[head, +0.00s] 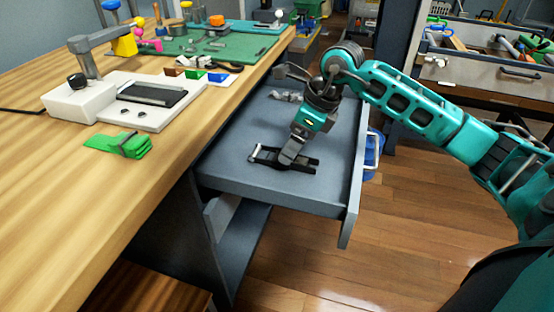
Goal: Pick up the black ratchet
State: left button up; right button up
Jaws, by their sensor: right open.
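The black ratchet (269,156) lies on a grey-blue drawer-like surface (231,169) beside the wooden bench. It has a dark body and a lighter metal bar at its left end. My right gripper (291,154) points down at the middle of the ratchet and hides part of it. Its jaws are open, with the fingertips at or just above the ratchet; I cannot tell whether they touch it. My left gripper is out of view.
The wooden bench (40,175) on the left holds a green folded strap (118,144) and a white-based press device (125,105). A small grey metal piece (286,96) lies farther back on the grey-blue surface. That surface is clear in front of the ratchet.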

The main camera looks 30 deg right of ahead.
jog(key=b+x, duration=0.1)
jog(key=x, duration=0.3)
jog(key=shift+w+f, duration=0.2)
jog(key=shift+w, duration=0.05)
jog(key=shift+c, duration=0.2)
jog(key=c, duration=1.2)
jog(key=shift+r, duration=0.1)
jog(key=shift+c, duration=0.4)
jog(key=shift+r, duration=0.1)
